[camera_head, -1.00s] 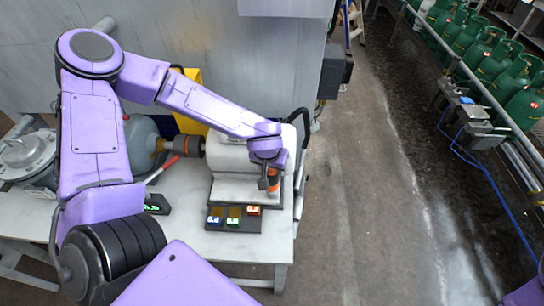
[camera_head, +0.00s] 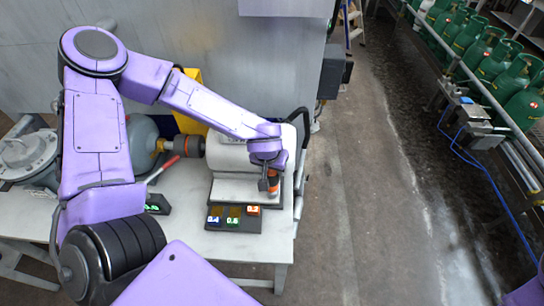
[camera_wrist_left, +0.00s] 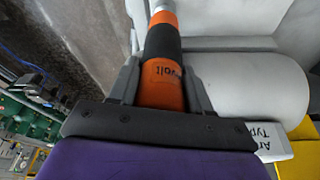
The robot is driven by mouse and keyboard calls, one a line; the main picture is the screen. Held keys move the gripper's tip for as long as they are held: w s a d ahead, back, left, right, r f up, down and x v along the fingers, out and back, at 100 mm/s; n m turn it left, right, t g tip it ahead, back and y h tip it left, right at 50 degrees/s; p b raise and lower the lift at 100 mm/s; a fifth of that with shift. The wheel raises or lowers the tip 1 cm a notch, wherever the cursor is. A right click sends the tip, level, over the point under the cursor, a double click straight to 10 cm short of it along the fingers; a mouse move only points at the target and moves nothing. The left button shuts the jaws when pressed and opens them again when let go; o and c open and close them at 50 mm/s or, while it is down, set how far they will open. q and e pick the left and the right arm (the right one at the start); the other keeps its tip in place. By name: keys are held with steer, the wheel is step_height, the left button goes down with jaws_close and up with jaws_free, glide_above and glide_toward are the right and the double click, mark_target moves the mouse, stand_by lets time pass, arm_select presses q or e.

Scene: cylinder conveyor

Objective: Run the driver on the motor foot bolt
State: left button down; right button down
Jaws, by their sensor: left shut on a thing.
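My left gripper (camera_head: 267,180) is shut on an orange and black driver (camera_head: 274,184), at the right front part of the motor. In the left wrist view the driver (camera_wrist_left: 162,88) lies between the two grey fingers, with its metal tip end at the top edge. The motor (camera_head: 228,155) is a pale rounded body on a stepped base (camera_head: 230,190). The driver is over or on this base; I cannot tell if it touches a bolt, as the bolt is hidden. Only a purple part of my right arm shows at the lower right; its gripper is out of view.
A shaft coupling (camera_head: 186,146), a red-handled tool (camera_head: 162,169) and a small black meter (camera_head: 157,204) are to the left. Green gas cylinders (camera_head: 520,72) line the right.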

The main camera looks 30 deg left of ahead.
arm_select(q)
steer(key=shift+s+f, duration=0.2)
stand_by(0.6)
steer(key=shift+r, duration=0.15)
steer(key=shift+w+r, duration=0.2)
steer(key=shift+r, duration=1.5)
